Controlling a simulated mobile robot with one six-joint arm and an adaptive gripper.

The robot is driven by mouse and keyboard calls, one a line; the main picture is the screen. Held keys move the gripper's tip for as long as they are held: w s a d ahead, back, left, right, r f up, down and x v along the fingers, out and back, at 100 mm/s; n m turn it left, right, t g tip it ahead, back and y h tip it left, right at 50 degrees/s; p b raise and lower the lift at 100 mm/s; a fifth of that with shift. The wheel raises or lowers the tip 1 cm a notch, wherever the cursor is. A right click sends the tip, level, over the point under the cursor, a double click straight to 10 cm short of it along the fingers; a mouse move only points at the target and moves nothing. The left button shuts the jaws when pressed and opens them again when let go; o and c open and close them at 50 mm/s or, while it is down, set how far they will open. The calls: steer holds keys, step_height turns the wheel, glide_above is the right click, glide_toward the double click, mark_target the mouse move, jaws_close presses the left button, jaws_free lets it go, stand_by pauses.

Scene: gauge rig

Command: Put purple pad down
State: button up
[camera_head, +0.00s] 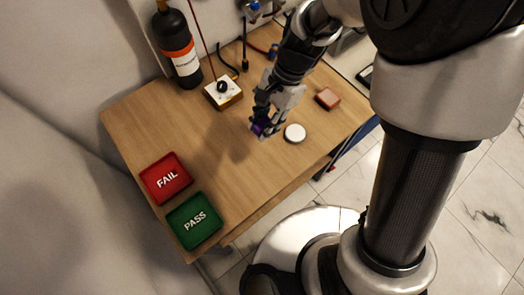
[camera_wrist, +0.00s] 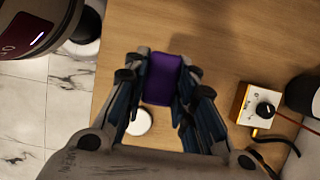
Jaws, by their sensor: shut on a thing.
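My gripper (camera_head: 265,122) is shut on the purple pad (camera_wrist: 162,78), which sits between its two fingers in the wrist view. In the head view only a small purple part of the pad (camera_head: 258,129) shows at the fingertips. The gripper is over the middle of the wooden table (camera_head: 215,150). A shadow on the wood beside the pad shows in the wrist view. I cannot tell exactly how high the pad is above the table.
A white box with a black knob (camera_head: 223,93) and a dark bottle (camera_head: 178,45) stand behind. Red FAIL (camera_head: 166,179) and green PASS (camera_head: 194,220) trays sit at front left. Wood between is clear.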

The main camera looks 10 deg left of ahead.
step_height(320, 180, down, 15)
steer(key=b, duration=0.4)
steer(key=shift+r+b, duration=0.1)
steer(key=shift+b, duration=0.25)
steer(key=shift+f, duration=0.2)
steer(key=o, duration=0.9)
steer(key=shift+o, duration=0.2)
steer(key=d+r+n+t+p, duration=0.2)
steer(key=d+r, duration=0.3)
steer(key=r, duration=0.8)
steer(key=d+r+n+t+p, duration=0.25)
steer(key=d+r, duration=0.35)
steer(key=r, duration=0.6)
steer(key=s+d+r+n+t+h, duration=0.3)
steer(key=s+d+r, duration=0.4)
steer(key=s+d, duration=0.2)
steer(key=shift+s+r+n+t, duration=0.35)
